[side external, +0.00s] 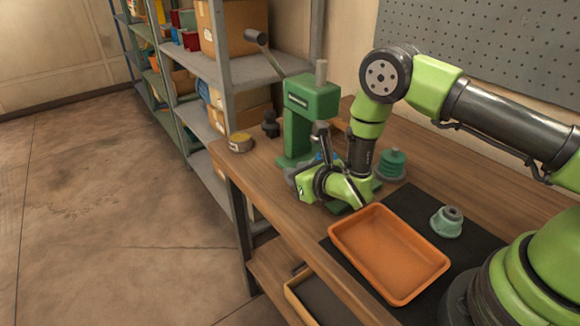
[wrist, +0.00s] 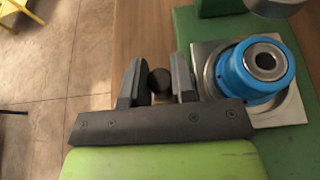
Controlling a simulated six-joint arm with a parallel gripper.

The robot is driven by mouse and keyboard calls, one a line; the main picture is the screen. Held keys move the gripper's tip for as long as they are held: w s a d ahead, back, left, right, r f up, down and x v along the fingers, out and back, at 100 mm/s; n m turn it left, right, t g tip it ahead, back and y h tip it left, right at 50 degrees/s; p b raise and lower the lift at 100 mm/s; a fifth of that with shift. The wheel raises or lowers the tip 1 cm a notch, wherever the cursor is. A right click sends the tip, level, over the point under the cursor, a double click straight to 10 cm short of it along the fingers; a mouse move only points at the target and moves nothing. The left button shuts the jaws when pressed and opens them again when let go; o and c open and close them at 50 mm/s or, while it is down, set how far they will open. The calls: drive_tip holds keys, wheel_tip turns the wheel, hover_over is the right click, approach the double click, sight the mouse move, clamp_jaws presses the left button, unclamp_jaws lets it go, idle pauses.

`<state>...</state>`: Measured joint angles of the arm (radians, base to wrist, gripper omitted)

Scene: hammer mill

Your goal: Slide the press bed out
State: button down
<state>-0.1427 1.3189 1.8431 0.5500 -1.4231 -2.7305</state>
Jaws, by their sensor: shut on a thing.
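The green press (side external: 312,108) stands on the wooden bench, with its lever reaching up to the left. In the wrist view, the press bed (wrist: 301,110) is a square metal plate on a green base, at the right. A blue ring with a metal centre (wrist: 258,68) sits on it. My gripper (wrist: 157,80) is beside the bed, its two fingers shut on a dark round knob (wrist: 160,79). How the knob joins the bed is hidden. In the side view, my gripper (side external: 298,180) is low in front of the press, and my wrist hides most of the bed.
An orange tray (side external: 347,252) lies on a black mat (side external: 413,200) at the front. A pale green part (side external: 447,223) is beside it, and a dark green part (side external: 391,165) stands right of the press. A yellow tin (side external: 240,143) is at the bench's left end. Shelves stand behind.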

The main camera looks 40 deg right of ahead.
drive_tip(key=shift+s, duration=0.6)
drive_tip(key=c, duration=1.2)
unclamp_jaws()
drive_tip(key=v, duration=1)
drive_tip(key=shift+w, duration=0.1)
